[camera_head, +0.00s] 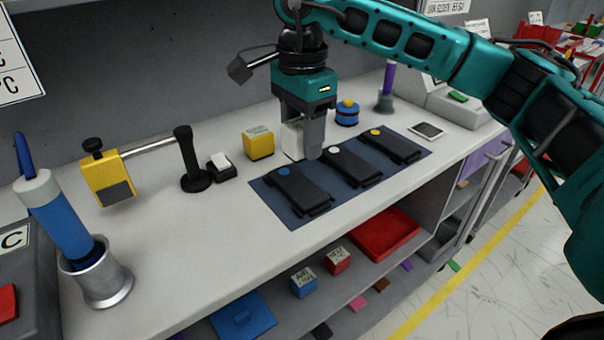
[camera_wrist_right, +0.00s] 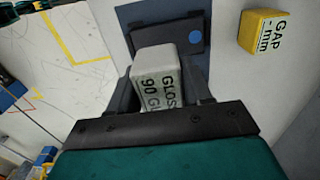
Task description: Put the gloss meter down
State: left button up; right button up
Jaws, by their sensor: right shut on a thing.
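The gloss meter (camera_wrist_right: 157,77) is a white block with black lettering, held between the fingers of my right gripper in the wrist view. In the head view the gloss meter (camera_head: 293,141) is partly hidden behind the fingers. My right gripper (camera_head: 303,140) is shut on it, pointing down at the back edge of the dark blue mat (camera_head: 257,187), beside the yellow gap block (camera_head: 259,143). I cannot tell whether the meter touches the counter (camera_head: 190,235). My left gripper is not in view.
Several black modules lie on the mat, including one with a blue dot (camera_head: 299,190). A blue-and-yellow round item (camera_head: 347,113) stands right of the gripper. A small black stand (camera_head: 222,167) and a yellow tool on a holder (camera_head: 108,180) are at left. The front counter strip is clear.

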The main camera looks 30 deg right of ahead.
aim_at(302, 188)
jog(key=shift+f, duration=3.55)
jog(key=shift+b, duration=0.3)
jog(key=shift+f, duration=0.15)
jog(key=o, duration=1.2)
jog(key=shift+o, duration=0.2)
